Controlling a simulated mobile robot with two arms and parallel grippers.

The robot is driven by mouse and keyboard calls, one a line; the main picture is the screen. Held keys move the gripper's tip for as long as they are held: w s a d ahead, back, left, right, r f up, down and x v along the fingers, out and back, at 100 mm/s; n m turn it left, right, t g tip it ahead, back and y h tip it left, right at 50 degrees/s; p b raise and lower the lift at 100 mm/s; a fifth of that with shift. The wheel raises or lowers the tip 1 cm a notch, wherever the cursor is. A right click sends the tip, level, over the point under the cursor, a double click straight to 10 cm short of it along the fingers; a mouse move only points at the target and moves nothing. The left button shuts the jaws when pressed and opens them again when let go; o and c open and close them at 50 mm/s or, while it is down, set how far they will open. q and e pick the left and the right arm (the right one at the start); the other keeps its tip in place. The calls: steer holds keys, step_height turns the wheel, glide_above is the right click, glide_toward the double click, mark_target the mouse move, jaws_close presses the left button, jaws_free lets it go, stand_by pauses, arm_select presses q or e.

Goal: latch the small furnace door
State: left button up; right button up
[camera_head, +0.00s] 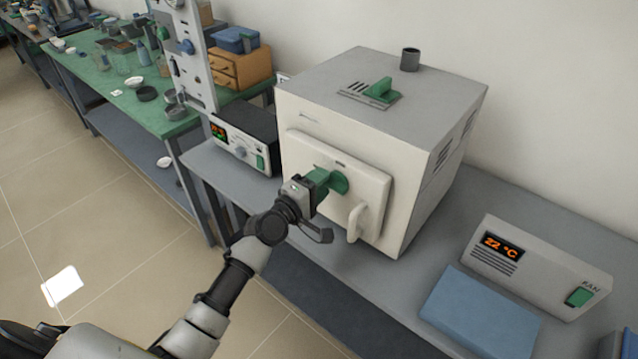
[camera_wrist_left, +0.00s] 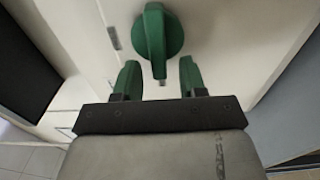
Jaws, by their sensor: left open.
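The small furnace (camera_head: 385,135) is a white box with a grey top, standing on the grey bench. Its white door (camera_head: 365,195) lies against the front and looks closed, with a curved white handle (camera_head: 355,222) at its lower right. A round green latch knob with a raised grip bar (camera_head: 339,182) sits on the door; it also shows in the left wrist view (camera_wrist_left: 156,36). My left gripper (camera_head: 320,180) is in front of the knob. In the left wrist view its green fingers (camera_wrist_left: 157,76) are apart with nothing between them gripped. My right gripper is out of view.
A controller (camera_head: 238,145) with a lit display stands left of the furnace. A fan unit (camera_head: 535,265) reading 22 °C and a blue pad (camera_head: 480,312) are at the right. A green-topped bench (camera_head: 125,110) with labware stands at the back left.

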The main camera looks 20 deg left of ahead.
arm_select(q)
steer(key=b+v, duration=0.1)
steer(key=v, duration=0.9)
steer(key=shift+s, duration=0.35)
steer(key=shift+a, duration=0.15)
steer(key=s+a+f+m+g+y, duration=0.1)
steer(key=s+f+m+g, duration=0.15)
steer(key=f, duration=0.85)
steer(key=s+f+m+g+y, duration=0.1)
steer(key=s+f+g+y, duration=0.15)
steer(key=f, duration=0.75)
steer(key=s+a+f+m+g+y, duration=0.15)
steer(key=s+f, duration=0.25)
steer(key=f, duration=0.7)
steer(key=s+f+m+g, duration=0.3)
steer(key=s+f, duration=0.3)
steer(key=s, duration=0.5)
steer(key=s+d+f+m+g, duration=0.1)
steer(key=s+f+m+g, duration=0.2)
steer(key=s, duration=0.8)
steer(key=s+d+f+m+g+y, duration=0.1)
steer(key=s+f+m+g, duration=0.2)
steer(key=s+f, duration=0.8)
steer(key=m, duration=0.2)
steer(key=shift+d+f+m, duration=0.15)
steer(key=shift+m, duration=0.25)
steer(key=shift+w+g, duration=0.15)
steer(key=shift+g, duration=0.1)
